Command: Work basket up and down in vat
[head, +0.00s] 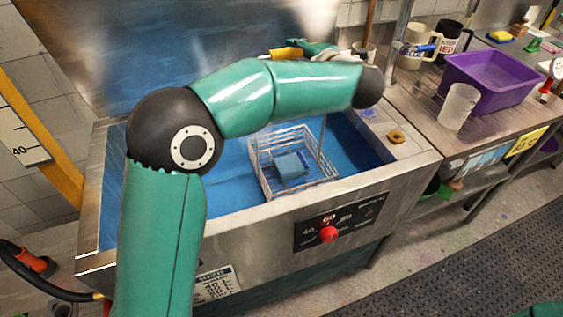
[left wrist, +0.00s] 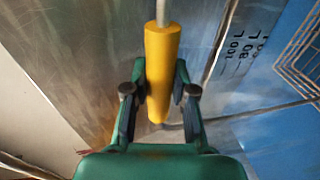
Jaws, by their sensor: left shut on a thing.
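The vat (head: 270,222) is a steel tank with blue liquid (head: 232,187) in it. The wire basket (head: 262,170) is in the vat, with a folded blue piece (head: 291,166) inside. A thin rod rises from its right side and passes behind my arm. How deep the basket sits is hard to tell. My left gripper (head: 303,47) is beyond my forearm at the vat's far side. In the left wrist view my left gripper (left wrist: 159,95) is shut around a yellow grip (left wrist: 160,65). Part of the basket (left wrist: 301,55) shows there at the right edge. My right gripper is out of view.
A control panel with a red knob (head: 328,234) is on the vat's front. The bench at right holds a purple tub (head: 490,92), a translucent beaker (head: 458,107) and mugs. A brown ring (head: 396,136) lies on the vat's right ledge. A litre scale (left wrist: 243,50) marks the vat wall.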

